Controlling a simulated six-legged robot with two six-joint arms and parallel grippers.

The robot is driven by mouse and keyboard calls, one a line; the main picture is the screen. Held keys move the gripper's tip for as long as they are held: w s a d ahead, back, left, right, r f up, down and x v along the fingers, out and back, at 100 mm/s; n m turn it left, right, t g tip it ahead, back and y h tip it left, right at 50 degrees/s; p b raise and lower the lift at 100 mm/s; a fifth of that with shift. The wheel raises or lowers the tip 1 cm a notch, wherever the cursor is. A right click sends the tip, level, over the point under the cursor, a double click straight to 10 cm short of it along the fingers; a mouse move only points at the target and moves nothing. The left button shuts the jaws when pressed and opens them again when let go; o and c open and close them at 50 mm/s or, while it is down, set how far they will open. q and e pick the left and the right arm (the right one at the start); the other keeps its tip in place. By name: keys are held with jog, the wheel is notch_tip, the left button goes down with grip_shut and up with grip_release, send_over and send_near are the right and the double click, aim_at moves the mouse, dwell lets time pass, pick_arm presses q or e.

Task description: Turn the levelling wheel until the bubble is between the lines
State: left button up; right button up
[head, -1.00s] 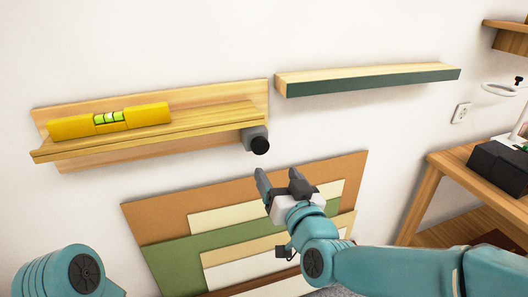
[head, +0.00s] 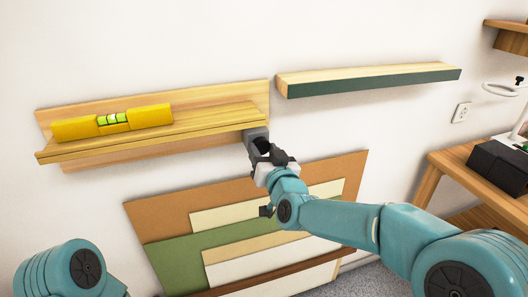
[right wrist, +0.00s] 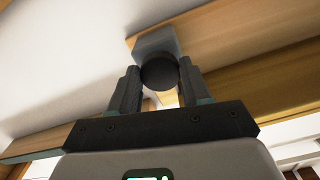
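The yellow spirit level (head: 150,115) lies on the left wooden picture ledge (head: 210,122). Its green vial (head: 113,119) shows dark lines and a pale patch, too small to place the bubble against the lines. The black levelling wheel (right wrist: 158,73) sits on a grey block (right wrist: 155,44) at the ledge's right end. My right gripper (head: 267,152) is at the wheel, hiding part of it in the head view. In the right wrist view its fingers (right wrist: 159,80) stand apart on either side of the wheel; firm contact is not clear. My left gripper is out of view.
A second ledge with a green front (head: 375,82) is on the wall to the upper right. Several coloured panels (head: 165,215) lean against the wall below. A wooden desk (head: 440,165) with a black box (head: 500,168) stands at the right.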

jog(key=c, duration=0.5)
jog(key=shift+o, duration=0.3)
jog(key=shift+n+b, duration=0.35)
jog(key=shift+n, duration=2.55)
jog(key=o, duration=1.1)
jog(key=shift+c, duration=0.2)
jog(key=shift+d, duration=0.1)
